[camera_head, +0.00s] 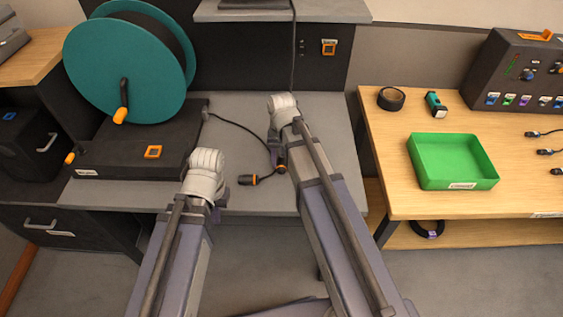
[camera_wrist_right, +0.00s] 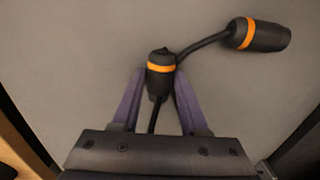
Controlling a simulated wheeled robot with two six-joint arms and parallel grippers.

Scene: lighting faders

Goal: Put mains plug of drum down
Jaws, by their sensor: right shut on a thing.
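The teal cable drum (camera_head: 125,65) stands on a black base at the left of the grey bench. A black cable runs from the base to my right gripper (camera_head: 278,160). In the right wrist view, my right gripper (camera_wrist_right: 158,95) is shut on a black plug with an orange band (camera_wrist_right: 160,80), held between its purple fingers. A second black connector with an orange band (camera_wrist_right: 258,35) lies to its upper right, joined by a short cable; it also shows in the head view (camera_head: 248,180). My left gripper (camera_head: 219,203) is mostly hidden by its wrist, and its fingers cannot be made out.
The grey bench (camera_head: 325,135) is bare to the right of my right wrist. A wooden table (camera_head: 395,185) at the right carries a green tray (camera_head: 490,182), black tape (camera_head: 391,98), a teal item (camera_head: 435,104) and a control box (camera_head: 520,65). A gap separates bench and table.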

